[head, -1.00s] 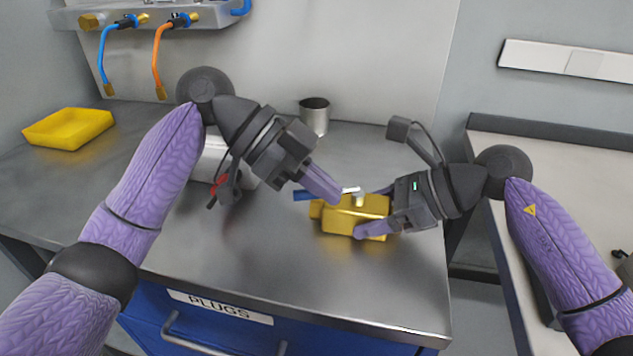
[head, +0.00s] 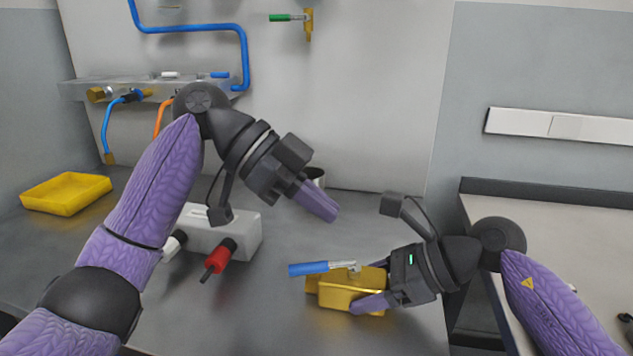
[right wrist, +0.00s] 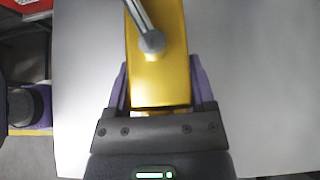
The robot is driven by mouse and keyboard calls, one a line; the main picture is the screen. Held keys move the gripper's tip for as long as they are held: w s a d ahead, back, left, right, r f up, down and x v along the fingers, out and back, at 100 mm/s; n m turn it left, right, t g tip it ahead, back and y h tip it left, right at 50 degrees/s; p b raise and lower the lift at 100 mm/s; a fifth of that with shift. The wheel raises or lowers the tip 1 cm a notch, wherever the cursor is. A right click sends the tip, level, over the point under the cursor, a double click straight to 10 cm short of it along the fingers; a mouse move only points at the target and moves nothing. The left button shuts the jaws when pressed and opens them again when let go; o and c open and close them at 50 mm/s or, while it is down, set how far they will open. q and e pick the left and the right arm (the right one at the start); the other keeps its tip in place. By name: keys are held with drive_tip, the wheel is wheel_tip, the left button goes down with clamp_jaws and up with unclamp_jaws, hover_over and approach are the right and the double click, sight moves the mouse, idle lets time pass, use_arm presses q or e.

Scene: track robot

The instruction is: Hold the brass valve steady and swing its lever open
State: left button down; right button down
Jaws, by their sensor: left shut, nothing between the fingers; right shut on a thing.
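The brass valve (head: 336,294) is at the front right of the metal worktop, its body lying left to right. Its lever (head: 308,268), with a blue grip, points left from the pivot on top, roughly along the body. My right gripper (head: 372,284) is shut on the valve's right end, one finger on each side. In the right wrist view the valve (right wrist: 158,80) sits between the fingers (right wrist: 160,88), and the lever (right wrist: 140,18) runs up and slightly left from its pivot. My left gripper (head: 325,208) is shut and empty, above and apart from the lever.
A grey box (head: 232,238) with a red plug (head: 217,258) stands left of the valve. A yellow tray (head: 66,193) lies far left. The worktop between box and valve is clear.

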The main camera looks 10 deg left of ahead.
use_arm(q)
drive_tip(key=shift+w+a+r, duration=0.25)
drive_tip(key=shift+w+r, duration=0.2)
drive_tip(key=shift+w, duration=0.1)
drive_tip(key=shift+w+a+r, duration=0.2)
drive_tip(key=shift+w+r, duration=0.2)
drive_tip(key=shift+w, duration=0.1)
